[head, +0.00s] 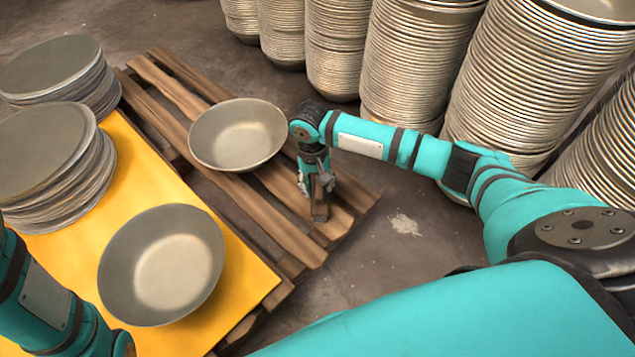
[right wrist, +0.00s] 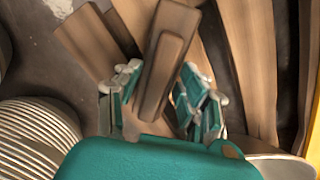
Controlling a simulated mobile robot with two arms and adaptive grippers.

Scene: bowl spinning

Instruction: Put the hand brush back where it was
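The hand brush is a brown wooden piece (head: 320,210) at the near right part of the wooden pallet, just below my right gripper (head: 316,188). In the right wrist view the brush (right wrist: 168,65) lies lengthwise between the two fingers of the right gripper (right wrist: 160,95). The fingers are spread, one on each side of it, and look apart from it. Its bristles are hidden. My left arm shows at the lower left of the head view, but its gripper is out of the picture.
A metal bowl (head: 238,135) rests on the pallet (head: 245,195) left of the right gripper. Another bowl (head: 160,265) sits on the yellow board (head: 140,165), near stacked bowls (head: 45,165). Tall bowl stacks (head: 415,65) stand behind. The floor right of the pallet is clear.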

